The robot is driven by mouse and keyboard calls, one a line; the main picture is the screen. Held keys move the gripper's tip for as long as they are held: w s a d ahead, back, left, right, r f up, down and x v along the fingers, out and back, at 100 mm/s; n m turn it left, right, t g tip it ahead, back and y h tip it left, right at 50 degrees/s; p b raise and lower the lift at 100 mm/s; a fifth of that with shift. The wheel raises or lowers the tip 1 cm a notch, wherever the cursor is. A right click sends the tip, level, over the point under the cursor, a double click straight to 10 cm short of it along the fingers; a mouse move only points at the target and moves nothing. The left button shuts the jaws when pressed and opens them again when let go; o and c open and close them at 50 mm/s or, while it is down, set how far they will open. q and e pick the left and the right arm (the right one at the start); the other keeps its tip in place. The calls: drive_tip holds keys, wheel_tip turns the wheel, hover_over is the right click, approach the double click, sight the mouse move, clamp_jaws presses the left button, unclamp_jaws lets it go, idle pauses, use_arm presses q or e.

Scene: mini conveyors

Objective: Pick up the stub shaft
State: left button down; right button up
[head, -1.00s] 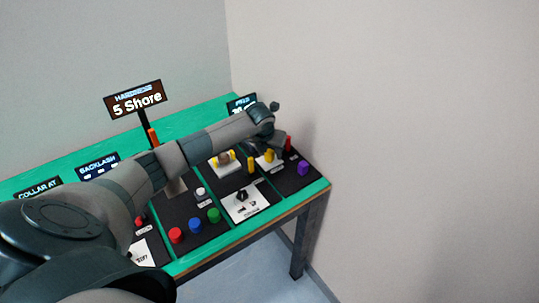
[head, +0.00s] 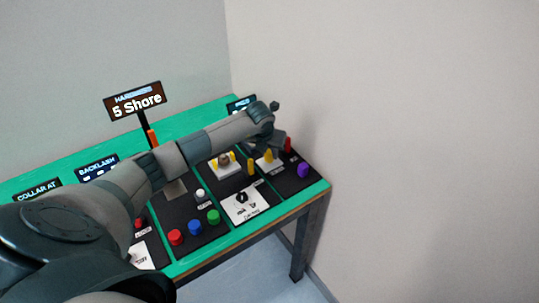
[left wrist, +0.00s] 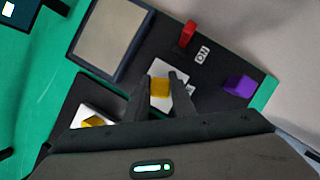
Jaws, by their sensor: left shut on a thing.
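A yellow piece (left wrist: 160,90), which I take to be the stub shaft, stands over a white plate (left wrist: 180,97) on a dark panel. In the left wrist view my left gripper (left wrist: 162,86) has one dark finger on each side of it and is shut on it. In the head view the yellow piece (head: 268,156) shows just below my left gripper (head: 275,145), whose fingertips are hard to make out. I cannot tell whether the piece is clear of the plate. My right gripper is not in view.
A red post (head: 288,145) and a purple knob (head: 303,170) stand close by. Another yellow post (head: 251,167) and red, blue and green buttons (head: 195,227) are to the left. A grey screen (left wrist: 110,38) lies beside the gripper. A wall is right of the green table (head: 240,232).

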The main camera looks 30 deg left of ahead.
use_arm(q)
drive_tip(key=shift+r, duration=0.4)
wheel_tip(320, 180, up, 2)
drive_tip(key=shift+w+r+b, duration=0.1)
drive_tip(key=shift+r+b, duration=0.15)
drive_tip(key=shift+b, duration=0.8)
drive_tip(key=s+d+r+b, duration=0.2)
drive_tip(key=d+r+b, duration=0.2)
drive_tip(key=d+r, duration=0.3)
drive_tip(key=shift+s+d, duration=0.4)
drive_tip(key=shift+d, duration=1.8)
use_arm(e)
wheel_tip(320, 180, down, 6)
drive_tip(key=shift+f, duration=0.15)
use_arm(q)
drive_tip(key=s+d+b, duration=0.3)
drive_tip(key=d+b, duration=0.7)
drive_tip(key=b, duration=0.3)
drive_tip(key=shift+s, duration=0.2)
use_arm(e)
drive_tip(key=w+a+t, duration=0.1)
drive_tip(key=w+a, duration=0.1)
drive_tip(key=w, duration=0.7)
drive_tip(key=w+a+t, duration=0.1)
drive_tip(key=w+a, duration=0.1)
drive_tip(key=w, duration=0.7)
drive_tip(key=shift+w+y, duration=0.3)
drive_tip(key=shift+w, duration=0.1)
